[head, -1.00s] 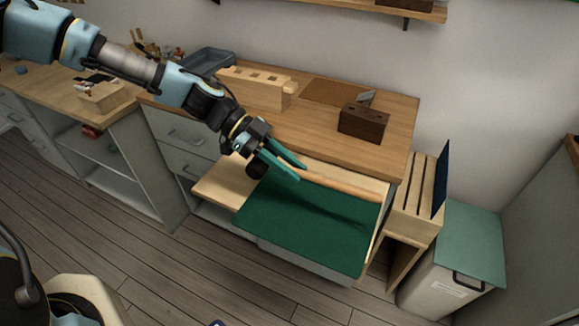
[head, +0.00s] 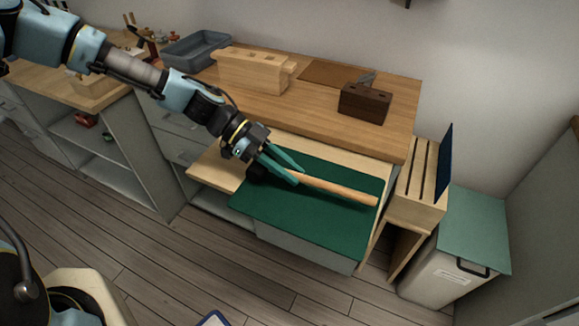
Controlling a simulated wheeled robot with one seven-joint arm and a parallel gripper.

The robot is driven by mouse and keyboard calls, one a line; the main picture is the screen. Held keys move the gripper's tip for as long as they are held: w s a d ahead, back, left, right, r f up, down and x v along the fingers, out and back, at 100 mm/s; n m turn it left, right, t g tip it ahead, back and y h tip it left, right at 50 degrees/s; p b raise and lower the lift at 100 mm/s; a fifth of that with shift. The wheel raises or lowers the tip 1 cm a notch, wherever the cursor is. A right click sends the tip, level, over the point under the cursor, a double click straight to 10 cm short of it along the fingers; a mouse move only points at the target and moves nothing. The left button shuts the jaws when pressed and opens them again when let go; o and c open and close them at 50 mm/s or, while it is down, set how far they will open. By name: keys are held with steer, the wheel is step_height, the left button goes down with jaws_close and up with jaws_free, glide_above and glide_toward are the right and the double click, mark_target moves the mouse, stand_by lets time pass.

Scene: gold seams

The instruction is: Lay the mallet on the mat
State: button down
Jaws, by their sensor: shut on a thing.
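The mallet has a pale wooden handle (head: 340,190) and a dark head (head: 257,172). My gripper (head: 299,176) has teal fingers and is shut on the handle near the head. The handle points right across the green mat (head: 300,220), and its end is near the mat's right edge. The head is at the mat's upper left, partly hidden by my gripper. The mallet is low over the mat; I cannot tell whether it touches.
The mat lies on a pale pull-out board (head: 212,172) below the wooden worktop (head: 330,135). A dark block (head: 364,103) and a pale wooden block (head: 252,72) stand on the worktop. A slatted wooden rack (head: 416,190) and a lidded bin (head: 450,260) are at the right.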

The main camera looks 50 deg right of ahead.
steer(key=shift+f, duration=0.55)
steer(key=c, duration=0.7)
jaws_free()
steer(key=shift+w+b, duration=0.1)
steer(key=shift+b, duration=0.2)
steer(key=b+v, duration=0.2)
steer(key=v, duration=0.8)
steer(key=shift+w+a+r+b, duration=0.1)
steer(key=shift+w+r+b, duration=0.15)
steer(key=shift+b, duration=0.1)
steer(key=shift+w, duration=0.1)
